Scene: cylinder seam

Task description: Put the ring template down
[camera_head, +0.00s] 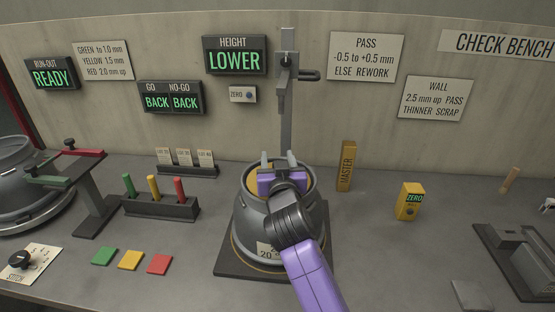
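My purple gripper (278,160) is over the mouth of a grey, tapered cylinder (246,222). Its two grey fingertips show apart at the far side of the mouth. What lies between and below them is hidden by the gripper body and wrist. A tan piece (252,186) shows at the left of the gripper, at the cylinder's mouth. It may be the ring template, but I cannot tell its full shape or whether the fingers touch it. The cylinder stands on a dark square base plate (228,265), with a paper label low on its front.
A grey height post (287,110) rises behind the cylinder. A yellow MASTER block (347,166) and a yellow ZERO device (410,201) stand to the right. A rack of coloured pegs (160,207) and coloured tiles (131,260) are left. The bench right of the cylinder is mostly clear.

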